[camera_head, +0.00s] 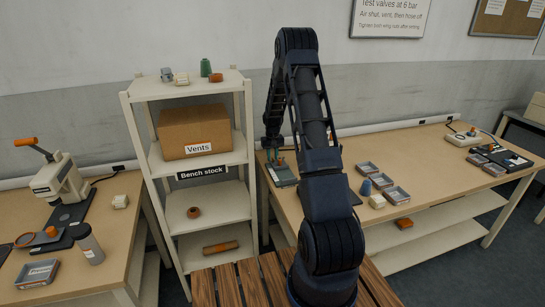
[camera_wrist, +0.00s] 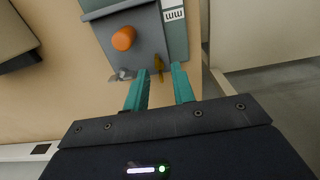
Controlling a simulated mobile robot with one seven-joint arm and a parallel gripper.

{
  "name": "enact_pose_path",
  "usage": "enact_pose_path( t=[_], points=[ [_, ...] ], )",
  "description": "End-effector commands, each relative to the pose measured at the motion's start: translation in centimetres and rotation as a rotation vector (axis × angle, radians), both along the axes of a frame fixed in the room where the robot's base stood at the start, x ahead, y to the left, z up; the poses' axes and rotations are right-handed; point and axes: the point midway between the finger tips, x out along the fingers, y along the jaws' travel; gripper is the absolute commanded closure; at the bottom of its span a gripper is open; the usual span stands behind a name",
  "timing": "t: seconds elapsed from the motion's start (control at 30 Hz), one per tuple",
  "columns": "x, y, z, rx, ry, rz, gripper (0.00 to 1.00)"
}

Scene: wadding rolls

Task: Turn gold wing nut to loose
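The gold wing nut (camera_wrist: 158,64) is at the lower edge of a grey fixture (camera_wrist: 152,33) in the wrist view. A silver wing nut (camera_wrist: 123,74) is left of it, and an orange knob (camera_wrist: 123,38) stands above. My gripper (camera_wrist: 161,70) is open, its two teal fingers apart. The gold nut shows between the fingertips, closer to the left one; I cannot tell whether they touch. In the head view my gripper (camera_head: 274,158) is over the left end of the right-hand bench, and the fixture is largely hidden there.
The right-hand bench (camera_head: 430,150) holds several grey trays (camera_head: 397,195) and a blue cone-shaped item (camera_head: 365,187). A cream shelf (camera_head: 222,210) with a "Vents" box (camera_head: 194,131) stands close to the left of my arm. A strip marked "mm" (camera_wrist: 174,15) runs along the fixture's right side.

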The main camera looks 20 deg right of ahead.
Motion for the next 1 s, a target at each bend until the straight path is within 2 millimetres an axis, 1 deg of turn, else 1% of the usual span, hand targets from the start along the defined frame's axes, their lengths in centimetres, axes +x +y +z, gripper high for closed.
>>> enact_pose_path(
  t=[0.13,0.27,0.6,0.7,0.83,1.0],
  points=[
    [0.0,0.0,0.2,0.000,0.000,0.000,0.75],
    [0.1,0.0,1.3,0.000,-0.002,0.000,0.75],
    [0.0,0.0,7.3,0.000,-0.002,0.000,0.75],
    [0.0,0.0,8.8,0.000,-0.002,0.000,0.75],
    [0.0,0.0,10.1,0.000,-0.002,0.000,0.75],
    [0.0,0.0,10.8,0.000,0.000,0.000,0.75]
  ],
)
